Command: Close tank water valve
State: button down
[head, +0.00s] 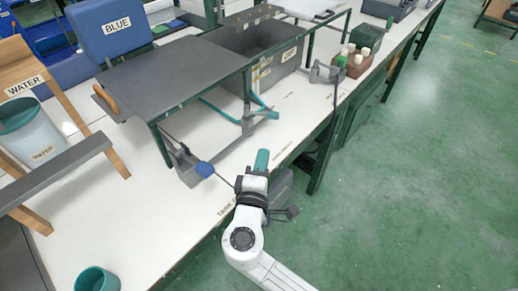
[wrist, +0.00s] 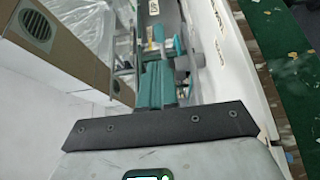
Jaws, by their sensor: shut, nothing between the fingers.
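A white tank (head: 30,135) marked WATER stands in a wooden frame (head: 95,125) at the left of the head view. I cannot make out for certain which part is its valve. A blue knob (head: 204,169) sits on a grey bracket (head: 184,163) at the front corner of the dark raised table. My gripper (head: 262,158) is shut and empty over the white bench's front edge, to the right of the blue knob and apart from it. Its teal fingers (wrist: 157,84) are together in the wrist view.
A teal cup (head: 97,280) stands at the bench's near left. Brown bottles (head: 358,62) stand further back. Green floor (head: 420,180) to the right is open.

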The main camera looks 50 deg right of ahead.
aim_at(275, 119)
jog(key=p+x, duration=0.1)
jog(key=x, duration=1.1)
jog(key=shift+d, duration=0.2)
jog(key=shift+d+f+n+t+y+b, duration=0.1)
jog(key=shift+d+n+t+y+b, duration=0.3)
jog(key=shift+n+t, duration=0.15)
jog(key=shift+w+d+n+t+y+b, duration=0.1)
jog(key=shift+d+n+t+y+b, duration=0.15)
jog(key=shift+d+n+t+y, duration=0.25)
jog(key=shift+w+d+n+t+y+b, duration=0.1)
jog(key=shift+d+n+t+y+b, duration=0.15)
jog(key=shift+n+t+y, duration=0.35)
jog(key=shift+t+x, duration=0.25)
jog(key=shift+x, duration=0.9)
jog(key=shift+w+d+n+t+y, duration=0.15)
jog(key=shift+d+n+t+y, duration=0.6)
jog(key=shift+y, duration=0.35)
jog(key=shift+b+x, duration=0.3)
jog(key=shift+x, duration=0.95)
jog(key=shift+w+d, duration=0.15)
jog(key=shift+w, duration=0.1)
jog(key=shift+w+r, duration=0.1)
jog(key=shift+r, duration=0.15)
